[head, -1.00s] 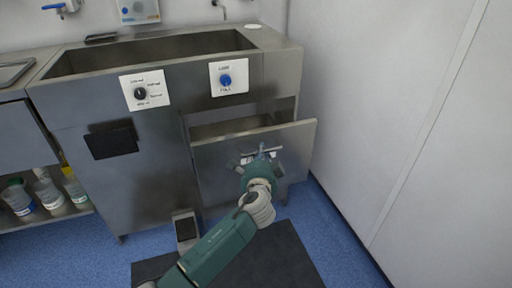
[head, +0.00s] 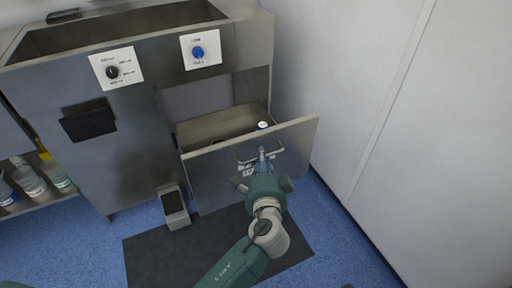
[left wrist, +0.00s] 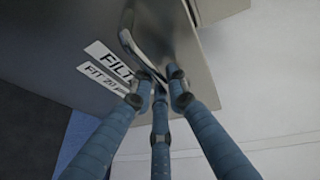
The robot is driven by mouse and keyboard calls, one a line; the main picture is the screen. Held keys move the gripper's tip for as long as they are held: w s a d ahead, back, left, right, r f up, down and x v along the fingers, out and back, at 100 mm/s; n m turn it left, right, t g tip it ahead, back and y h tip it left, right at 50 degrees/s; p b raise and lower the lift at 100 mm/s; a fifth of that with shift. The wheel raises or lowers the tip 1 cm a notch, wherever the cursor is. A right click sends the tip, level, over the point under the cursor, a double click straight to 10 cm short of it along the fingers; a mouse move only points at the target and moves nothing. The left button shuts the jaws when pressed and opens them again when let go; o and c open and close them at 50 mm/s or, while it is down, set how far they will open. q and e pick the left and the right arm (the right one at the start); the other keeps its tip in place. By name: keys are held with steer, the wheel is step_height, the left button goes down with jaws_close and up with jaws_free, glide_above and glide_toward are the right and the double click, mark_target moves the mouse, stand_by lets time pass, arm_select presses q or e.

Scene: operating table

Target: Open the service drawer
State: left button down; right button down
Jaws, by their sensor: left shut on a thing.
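The service drawer (head: 215,181) is a grey metal drawer low at the right of the steel sink unit. It stands pulled out, and its open top shows the inside, with a small white-topped item (head: 262,126) near its front. My left gripper (head: 264,158) is at the drawer's front, shut on its bar handle (head: 246,157). In the left wrist view its blue fingers (left wrist: 160,85) close around the handle (left wrist: 128,40), beside white labels (left wrist: 110,60) on the drawer front. My right gripper is not in view.
The steel sink unit (head: 130,160) stands behind, with a black knob panel (head: 115,72) and a blue knob panel (head: 200,52). A pale wall (head: 370,90) runs close on the right. A small pedal-like box (head: 174,206) and a dark mat (head: 150,250) are on the blue floor. Bottles (head: 28,178) stand at left.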

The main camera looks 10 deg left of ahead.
arm_select(q)
steer(key=shift+s+d, duration=0.7)
steer(key=shift+s, duration=0.3)
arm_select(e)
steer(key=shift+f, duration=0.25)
arm_select(q)
steer(key=c, duration=1.7)
jaws_free()
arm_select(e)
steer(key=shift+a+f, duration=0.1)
arm_select(q)
steer(key=v, duration=1.2)
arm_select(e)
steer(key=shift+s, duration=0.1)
